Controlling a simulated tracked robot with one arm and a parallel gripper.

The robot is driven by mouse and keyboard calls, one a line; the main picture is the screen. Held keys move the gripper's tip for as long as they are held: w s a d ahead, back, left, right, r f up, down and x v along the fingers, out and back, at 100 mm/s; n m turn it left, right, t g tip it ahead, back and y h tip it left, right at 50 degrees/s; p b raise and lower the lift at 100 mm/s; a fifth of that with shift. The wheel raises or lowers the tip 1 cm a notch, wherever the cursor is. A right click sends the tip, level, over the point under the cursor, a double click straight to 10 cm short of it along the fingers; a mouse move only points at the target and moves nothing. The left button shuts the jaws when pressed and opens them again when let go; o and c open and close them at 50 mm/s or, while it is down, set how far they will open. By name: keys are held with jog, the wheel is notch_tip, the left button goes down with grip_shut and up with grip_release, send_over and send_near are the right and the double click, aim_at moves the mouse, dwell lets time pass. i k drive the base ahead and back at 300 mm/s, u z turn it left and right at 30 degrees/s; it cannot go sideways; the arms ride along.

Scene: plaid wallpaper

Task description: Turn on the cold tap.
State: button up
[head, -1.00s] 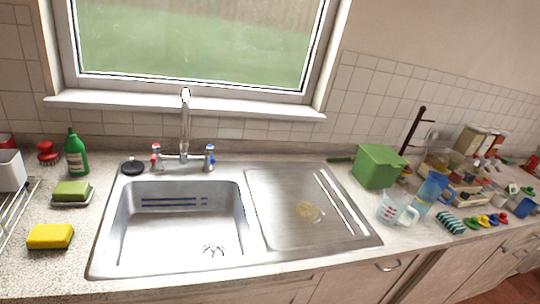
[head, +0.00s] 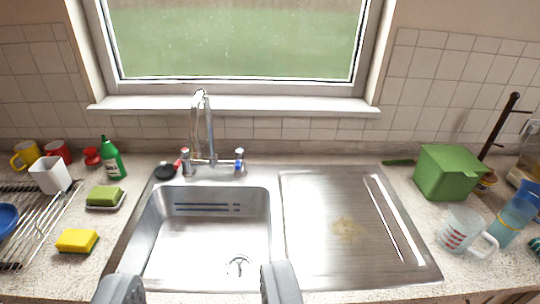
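The mixer tap (head: 208,130) stands behind the sink with its tall curved spout. The cold tap handle (head: 239,160), marked blue, is on the right of the tap body. The hot tap handle (head: 186,161), marked red, is on the left. My gripper (head: 190,287) shows at the bottom edge, its two grey fingers wide apart with nothing between them. It is in front of the sink, well short of the tap and apart from it. No water shows running from the spout.
The steel sink (head: 148,230) has a drainer at its right. A green bottle (head: 112,158), yellow sponge (head: 77,241) and dish rack (head: 37,233) are at left. A green box (head: 446,172) and measuring jug (head: 462,229) stand at right. The window sill (head: 300,106) runs behind the tap.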

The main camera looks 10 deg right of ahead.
aim_at(240, 152)
jog(key=k, duration=0.65)
jog(key=u, duration=0.35)
jog(key=i, duration=1.5)
jog(key=z, duration=0.55)
